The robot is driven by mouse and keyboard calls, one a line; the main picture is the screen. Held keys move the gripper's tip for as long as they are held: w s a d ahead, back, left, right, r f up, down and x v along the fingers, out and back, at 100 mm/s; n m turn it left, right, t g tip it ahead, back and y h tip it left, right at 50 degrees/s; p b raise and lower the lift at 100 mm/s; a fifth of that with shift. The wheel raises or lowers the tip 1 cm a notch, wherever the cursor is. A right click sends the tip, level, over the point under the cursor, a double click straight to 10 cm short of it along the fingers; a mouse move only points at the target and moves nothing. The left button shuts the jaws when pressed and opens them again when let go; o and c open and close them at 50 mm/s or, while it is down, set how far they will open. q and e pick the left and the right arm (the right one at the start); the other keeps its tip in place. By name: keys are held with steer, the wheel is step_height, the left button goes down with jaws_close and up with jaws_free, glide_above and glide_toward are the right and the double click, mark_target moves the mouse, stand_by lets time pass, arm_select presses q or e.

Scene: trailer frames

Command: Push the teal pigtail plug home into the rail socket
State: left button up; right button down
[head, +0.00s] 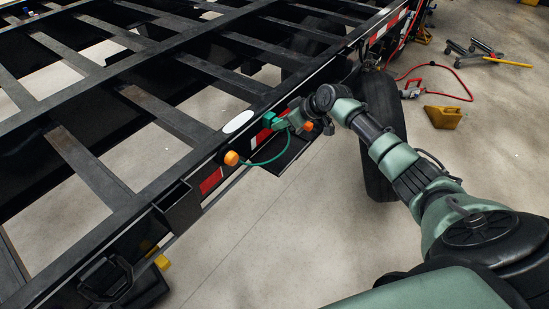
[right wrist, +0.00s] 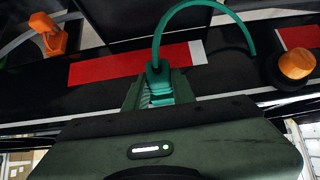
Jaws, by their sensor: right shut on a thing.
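The teal pigtail plug (right wrist: 160,90) sits between the fingers of my right gripper (right wrist: 158,98) in the right wrist view. The gripper is shut on it. The teal cable (right wrist: 205,8) leaves the plug and arcs up and over to the right. In the head view the plug (head: 280,124) and my right gripper (head: 284,121) are at the outer face of the trailer rail (head: 203,162). There the cable (head: 268,162) loops down toward the left-hand orange lamp. I cannot make out the socket, or whether the plug touches it. My left gripper is not in view.
An orange lamp (head: 231,158) and a red reflective strip (head: 211,181) are on the rail left of my gripper. A black tire (head: 383,115) stands behind my forearm. A yellow wedge (head: 443,117) lies on open floor.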

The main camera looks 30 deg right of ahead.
steer(key=shift+w, duration=0.1)
steer(key=c, duration=1.1)
jaws_free()
